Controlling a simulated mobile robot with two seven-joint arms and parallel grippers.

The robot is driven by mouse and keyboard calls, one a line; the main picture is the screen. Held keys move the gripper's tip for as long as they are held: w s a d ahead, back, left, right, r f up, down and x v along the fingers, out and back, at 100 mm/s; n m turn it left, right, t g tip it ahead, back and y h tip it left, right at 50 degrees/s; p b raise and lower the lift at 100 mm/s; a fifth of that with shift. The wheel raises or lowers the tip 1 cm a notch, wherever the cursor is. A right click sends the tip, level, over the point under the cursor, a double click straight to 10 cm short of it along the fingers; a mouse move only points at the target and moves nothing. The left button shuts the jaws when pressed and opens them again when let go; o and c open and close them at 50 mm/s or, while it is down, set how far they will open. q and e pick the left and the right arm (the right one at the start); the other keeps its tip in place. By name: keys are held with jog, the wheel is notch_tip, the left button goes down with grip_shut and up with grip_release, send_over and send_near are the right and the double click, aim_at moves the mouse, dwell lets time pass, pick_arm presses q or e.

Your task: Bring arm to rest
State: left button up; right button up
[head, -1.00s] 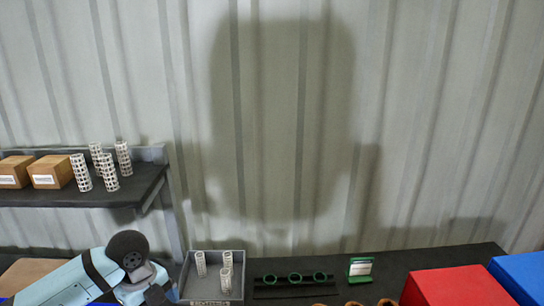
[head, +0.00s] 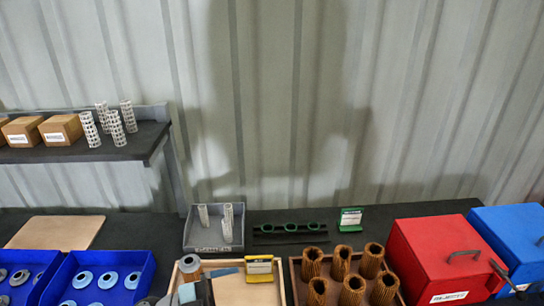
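A light-blue and dark part of what looks like my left arm (head: 205,288) shows at the bottom edge, over the left side of a wooden tray (head: 284,293). I cannot make out its fingers or whether they hold anything. Brown pleated filters (head: 341,262) stand upright in a brown tray at the bottom centre. White lattice cores (head: 228,222) stand in a grey bin (head: 188,238). Blue-grey round caps (head: 107,280) lie in blue bins (head: 148,268) at the lower left.
A dark rack with green rings (head: 289,228) and a green-and-white card stand (head: 350,219) are at the back. A red box (head: 425,250) and a blue box (head: 509,230) stand right. A shelf (head: 140,145) holds cartons and cores. A brown board (head: 55,232) lies left.

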pick_arm(q)
jog(key=s+a+f+n+t+y, duration=0.2)
jog(key=a+f+n+t+y, duration=0.3)
jog(key=f+n+y, duration=0.2)
jog(key=s+a+f+n+t+y, duration=0.2)
jog(key=a+f+n+t+y, duration=0.4)
jog(key=f+n+y, duration=0.2)
notch_tip(320, 180, down, 2)
jog(key=n, duration=0.4)
jog(key=shift+s+f, duration=0.15)
jog(key=shift+s, duration=0.05)
jog(key=s+f+g, duration=0.1)
jog(key=s+f, duration=0.1)
jog(key=s+a+f+n+g+y, duration=0.1)
jog(key=s+f, duration=0.1)
jog(key=s+f+g, duration=0.1)
jog(key=s+f, duration=0.1)
jog(key=shift+s+a+f+g+y, duration=0.1)
jog(key=shift+s+a+g+y, duration=0.05)
jog(key=shift+g+y, duration=0.15)
jog(key=shift+c, duration=0.2)
